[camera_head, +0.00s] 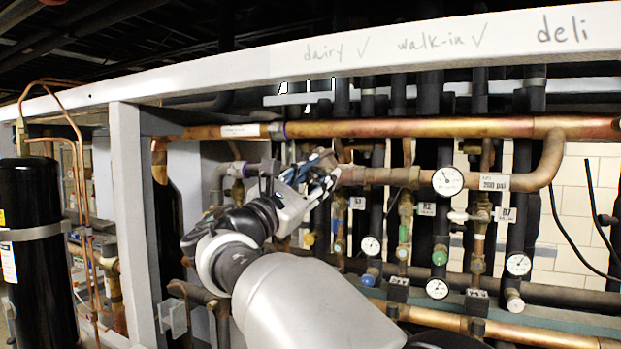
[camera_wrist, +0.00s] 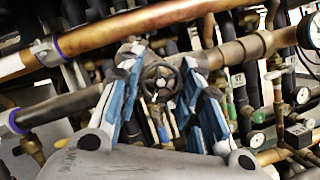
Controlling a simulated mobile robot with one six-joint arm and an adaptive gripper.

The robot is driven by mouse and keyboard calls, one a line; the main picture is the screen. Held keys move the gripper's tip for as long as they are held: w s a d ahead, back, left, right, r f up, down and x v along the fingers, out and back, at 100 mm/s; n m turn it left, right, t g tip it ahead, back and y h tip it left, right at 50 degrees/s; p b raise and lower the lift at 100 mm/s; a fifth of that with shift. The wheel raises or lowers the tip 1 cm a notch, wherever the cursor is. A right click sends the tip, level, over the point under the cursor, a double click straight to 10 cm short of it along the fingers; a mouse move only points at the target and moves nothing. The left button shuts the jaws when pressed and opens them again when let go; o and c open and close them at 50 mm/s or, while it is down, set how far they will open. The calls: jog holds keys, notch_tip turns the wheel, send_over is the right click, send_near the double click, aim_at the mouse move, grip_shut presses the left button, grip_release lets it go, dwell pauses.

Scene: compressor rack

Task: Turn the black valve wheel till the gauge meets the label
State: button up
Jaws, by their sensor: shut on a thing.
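The black valve wheel (camera_wrist: 160,83) shows in the wrist view between the blue-padded fingers of my gripper (camera_wrist: 162,72), which is shut on it. In the head view my gripper (camera_head: 312,172) reaches the copper pipe line at the centre and hides most of the wheel. A round white gauge (camera_head: 447,181) sits on the pipe to the right of my gripper. The white label (camera_head: 494,183), marked in psi, is just right of the gauge. The needle's exact reading is too small to tell. The gauge also shows at the wrist view's right edge (camera_wrist: 313,31).
A thick copper pipe (camera_head: 420,128) runs across above my gripper, under a pale beam (camera_head: 450,45) with handwriting. Several smaller gauges and valves hang below on dark vertical pipes. A grey post (camera_head: 135,220) and a black tank (camera_head: 35,240) stand at the left.

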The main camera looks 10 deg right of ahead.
jog(key=m+g+p, duration=0.1)
jog(key=m, duration=0.2)
jog(key=m+g+p, duration=0.1)
jog(key=m+g, duration=0.1)
jog(key=m, duration=0.2)
jog(key=shift+a+r+h, duration=0.1)
jog(key=shift+r+h, duration=0.05)
jog(key=shift+h, duration=0.15)
jog(key=m+g+p, duration=0.1)
jog(key=m, duration=0.1)
jog(key=m+g+p, duration=0.1)
jog(key=m, duration=0.2)
jog(key=shift+y, duration=0.4)
jog(key=shift+m, duration=0.5)
jog(key=o, duration=1.1)
jog(key=v, duration=1.2)
